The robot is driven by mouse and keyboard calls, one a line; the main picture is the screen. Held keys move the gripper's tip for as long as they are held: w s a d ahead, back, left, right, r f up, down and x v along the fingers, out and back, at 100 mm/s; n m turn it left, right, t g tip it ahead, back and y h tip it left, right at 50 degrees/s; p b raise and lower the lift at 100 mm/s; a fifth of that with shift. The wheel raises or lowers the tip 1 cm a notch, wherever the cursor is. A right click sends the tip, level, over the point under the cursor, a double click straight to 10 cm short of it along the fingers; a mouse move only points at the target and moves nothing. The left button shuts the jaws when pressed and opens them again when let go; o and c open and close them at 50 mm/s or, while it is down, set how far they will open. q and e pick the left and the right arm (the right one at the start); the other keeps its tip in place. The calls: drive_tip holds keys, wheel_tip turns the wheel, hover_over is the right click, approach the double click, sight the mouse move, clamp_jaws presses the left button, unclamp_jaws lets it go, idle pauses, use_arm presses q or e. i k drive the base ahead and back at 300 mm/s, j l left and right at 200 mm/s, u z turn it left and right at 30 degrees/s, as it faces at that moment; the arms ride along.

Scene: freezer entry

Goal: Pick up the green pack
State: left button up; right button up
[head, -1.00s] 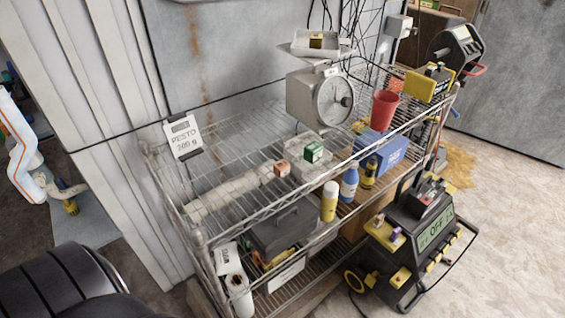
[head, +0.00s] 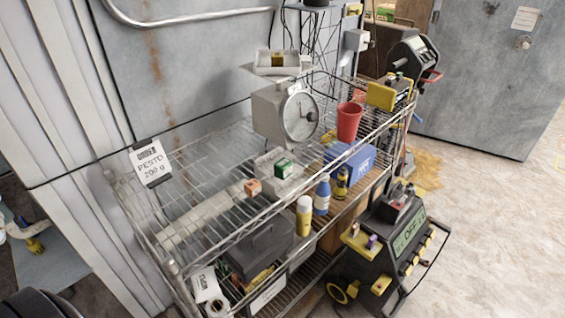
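The green pack (head: 284,167) is a small box with a pale front. It is at the wire rack, on or just above a light grey tray-like thing, behind the top front rail. A small orange box (head: 253,187) is to its left. The pack shows whole; whether it touches the tray is too small to tell. Neither of my grippers is in view.
On the wire rack (head: 190,181) are a dial scale (head: 299,117), a red cup (head: 349,121), a blue box (head: 354,163) and several bottles. A sign (head: 151,162) reads "PESTO 200 g". A black device (head: 392,245) stands at the front right. Floor to the right is clear.

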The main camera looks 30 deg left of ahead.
sight(284, 168)
drive_tip(key=i+l+u, duration=0.15)
drive_tip(key=u, duration=0.95)
drive_tip(key=i+l+u, duration=0.15)
drive_tip(key=l+u, duration=0.2)
drive_tip(key=l, duration=0.35)
drive_tip(key=l+u, duration=0.4)
drive_tip(key=l, duration=0.35)
drive_tip(key=l+u, duration=0.35)
drive_tip(key=l, duration=0.4)
